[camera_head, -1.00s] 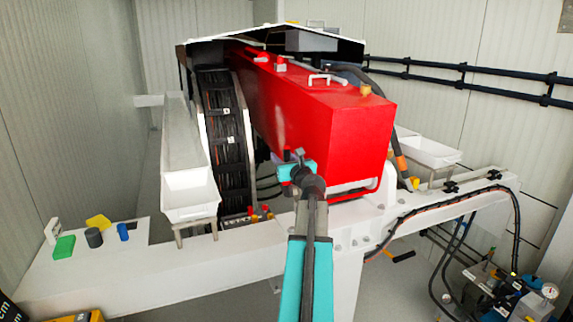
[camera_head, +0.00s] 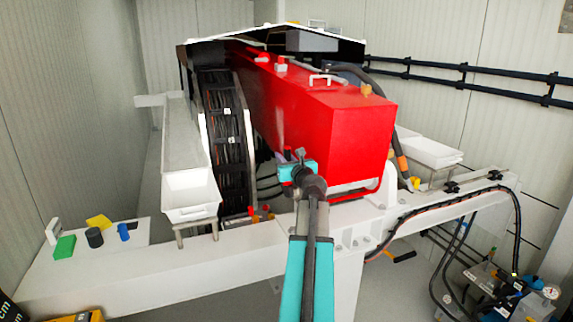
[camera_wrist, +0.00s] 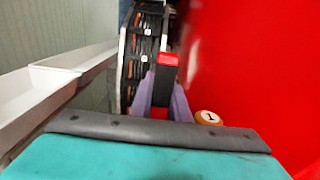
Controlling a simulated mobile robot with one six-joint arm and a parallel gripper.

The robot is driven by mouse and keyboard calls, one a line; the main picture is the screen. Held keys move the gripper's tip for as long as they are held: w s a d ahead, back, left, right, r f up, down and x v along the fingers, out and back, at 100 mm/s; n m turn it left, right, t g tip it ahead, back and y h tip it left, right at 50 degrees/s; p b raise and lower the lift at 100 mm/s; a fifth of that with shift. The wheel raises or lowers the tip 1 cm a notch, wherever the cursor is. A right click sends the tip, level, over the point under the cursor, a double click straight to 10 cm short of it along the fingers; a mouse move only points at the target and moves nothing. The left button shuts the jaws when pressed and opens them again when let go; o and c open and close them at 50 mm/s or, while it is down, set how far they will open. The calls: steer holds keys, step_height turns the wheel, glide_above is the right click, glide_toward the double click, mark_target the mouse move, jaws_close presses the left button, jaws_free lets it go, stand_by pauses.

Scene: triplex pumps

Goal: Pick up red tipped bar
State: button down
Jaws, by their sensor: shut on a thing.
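The red tipped bar (camera_wrist: 167,60) is upright between my gripper's lavender fingers (camera_wrist: 165,88) in the wrist view. Its red end and dark body show, with another patch of red lower between the fingers. My gripper is shut on it. In the head view, my gripper (camera_head: 288,157) is in front of the big red machine block, near its lower left side. A small red bit shows there at the fingers, but most of the bar is hidden.
The red machine block (camera_head: 330,120) is close on the right. A black cable chain (camera_head: 222,130) and white trough (camera_head: 190,195) lie to the left. A ball marked 1 (camera_wrist: 208,117) is close by the fingers. Coloured blocks (camera_head: 65,246) lie on the white beam.

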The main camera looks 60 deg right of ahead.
steer(key=shift+r, duration=0.1)
step_height(320, 180, up, 10)
steer(key=b, duration=0.1)
stand_by(0.8)
stand_by(0.5)
